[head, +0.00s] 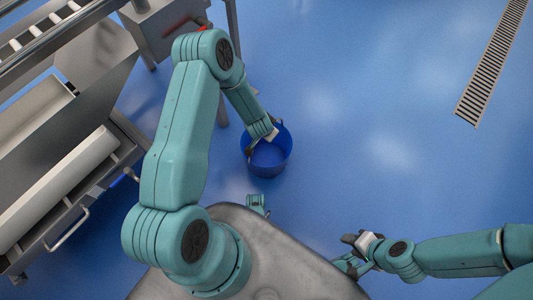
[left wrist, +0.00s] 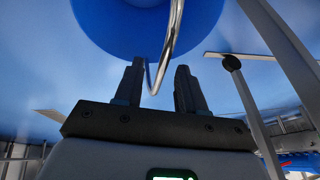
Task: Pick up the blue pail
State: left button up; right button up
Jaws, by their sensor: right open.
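The blue pail (head: 268,160) stands on the blue floor in the upper middle of the head view, its opening facing up. My left gripper reaches down at the pail's rim; its fingers are mostly hidden in the head view. In the left wrist view, the left gripper (left wrist: 158,70) is open. The pail (left wrist: 150,25) looms just beyond its fingers, and its metal bail handle (left wrist: 170,45) runs down to the gap between them, close to the left finger. Whether it touches is unclear. My right gripper (head: 352,250) is open and empty at the lower right, away from the pail.
A metal rack or conveyor frame (head: 70,190) with trays and handles fills the left side of the head view. A grey box on legs (head: 160,30) stands near the top. A floor drain grate (head: 492,62) lies at upper right. The floor right of the pail is clear.

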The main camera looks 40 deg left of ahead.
pick_arm(q)
jog(key=shift+b+x, duration=0.55)
jog(key=shift+x, duration=1.25)
jog(key=shift+w+f, duration=0.15)
jog(key=shift+f, duration=0.05)
grip_shut()
dwell(0.5)
